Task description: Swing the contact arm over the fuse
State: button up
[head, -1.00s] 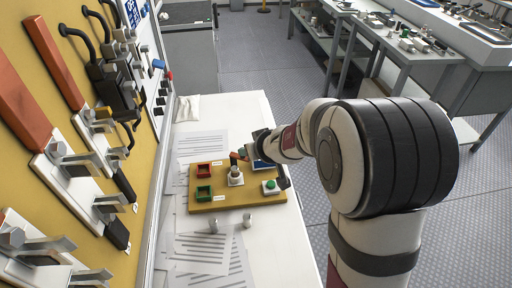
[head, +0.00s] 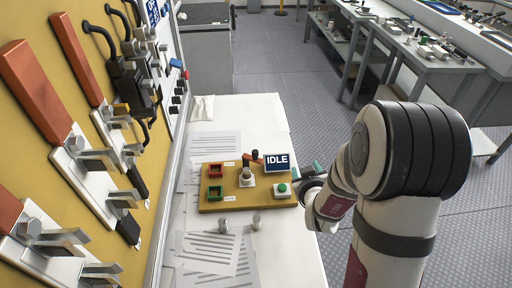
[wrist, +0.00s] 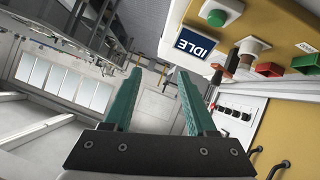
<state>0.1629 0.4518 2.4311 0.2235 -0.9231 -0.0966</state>
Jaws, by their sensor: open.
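The yellow-brown test board (head: 260,201) lies on the white table. A fuse-like metal and brown piece (head: 247,174) stands upright in a white socket at its middle. The orange contact arm (head: 245,159), with a black knob, is just behind the fuse; I cannot tell whether any of it overlaps the fuse. The contact arm also shows beside the fuse in the wrist view (wrist: 232,63). My gripper (head: 317,168) is off the board's right edge. In the wrist view, its teal fingers (wrist: 158,84) are apart with nothing between them.
The board holds a screen reading IDLE (head: 277,162), a green button (head: 282,188), a red bin (head: 215,171) and a green bin (head: 214,194). Two metal cylinders (head: 223,226) (head: 256,222) stand in front. A switch panel (head: 50,180) rises at left.

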aim_at(256, 154)
jog(key=s+a+t+y, duration=0.1)
jog(key=a+y, duration=0.4)
jog(key=a, duration=0.3)
jog(key=shift+n, duration=0.4)
jog(key=x, duration=1.5)
jog(key=shift+w+a+r, duration=0.15)
jog(key=shift+a+r, duration=0.05)
jog(key=shift+a, duration=0.1)
grip_shut()
